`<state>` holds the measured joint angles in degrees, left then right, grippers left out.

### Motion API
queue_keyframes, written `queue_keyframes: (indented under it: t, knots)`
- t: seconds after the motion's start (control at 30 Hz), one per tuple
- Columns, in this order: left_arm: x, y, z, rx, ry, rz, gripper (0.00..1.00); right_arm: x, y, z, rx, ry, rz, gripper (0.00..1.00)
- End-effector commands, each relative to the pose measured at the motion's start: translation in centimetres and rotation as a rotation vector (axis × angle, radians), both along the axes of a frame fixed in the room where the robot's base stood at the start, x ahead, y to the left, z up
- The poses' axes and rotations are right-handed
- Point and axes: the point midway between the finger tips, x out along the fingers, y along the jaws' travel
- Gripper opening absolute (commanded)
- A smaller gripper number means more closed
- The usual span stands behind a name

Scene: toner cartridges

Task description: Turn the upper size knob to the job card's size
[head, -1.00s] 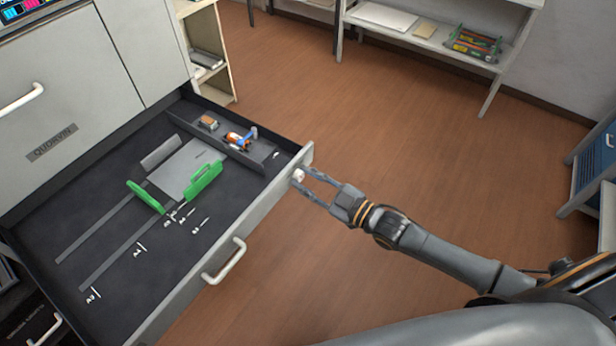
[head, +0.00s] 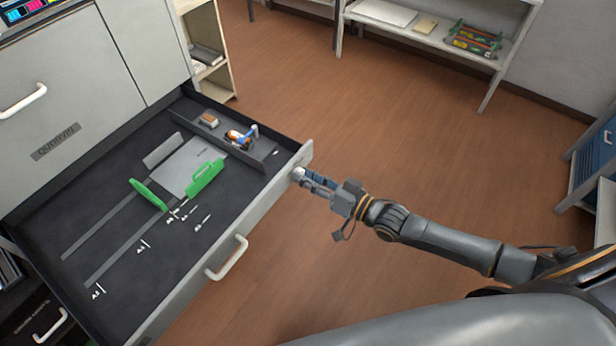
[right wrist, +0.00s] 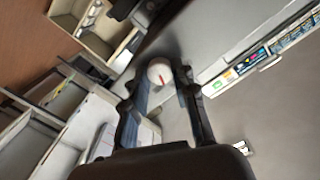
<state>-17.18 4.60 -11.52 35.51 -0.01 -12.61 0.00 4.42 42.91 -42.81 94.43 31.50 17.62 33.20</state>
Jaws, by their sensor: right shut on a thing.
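A small round white knob (head: 298,173) sits on the outer face of the open paper drawer's front panel (head: 262,209), near its right end. In the right wrist view the knob (right wrist: 159,71) shows a short red mark on its face. My right gripper (head: 302,177) reaches it from the right and is shut on it, one finger on each side in the right wrist view (right wrist: 165,82). The size letters around the knob cannot be read. No job card can be made out. My left gripper is not in view.
The drawer holds two green guides (head: 205,178) and a grey plate (head: 186,167), with size marks on its floor. A side tray holds an orange and blue item (head: 239,137). A white handle (head: 227,258) juts from the drawer front. The floor (head: 400,130) to the right is clear.

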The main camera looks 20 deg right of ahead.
Motion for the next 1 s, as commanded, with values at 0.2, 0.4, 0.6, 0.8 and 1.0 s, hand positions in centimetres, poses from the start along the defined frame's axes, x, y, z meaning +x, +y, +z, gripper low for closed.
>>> queue_keyframes:
  t: [0.2,0.4,0.6,0.8,1.0]
  knots:
    - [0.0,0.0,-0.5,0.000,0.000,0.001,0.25,0.0,0.0,-0.1,0.146,0.115,0.001,0.00]
    - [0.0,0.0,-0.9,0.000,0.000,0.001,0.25,0.0,-0.1,-0.2,0.255,0.201,0.000,0.00]
    - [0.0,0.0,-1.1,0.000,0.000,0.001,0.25,0.0,-0.1,-0.1,0.327,0.257,0.000,0.00]
    - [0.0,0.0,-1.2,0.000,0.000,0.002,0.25,0.0,-0.1,-0.1,0.361,0.283,0.000,0.00]
    - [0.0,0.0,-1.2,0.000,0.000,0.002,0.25,0.0,0.0,-0.1,0.369,0.290,0.000,0.00]
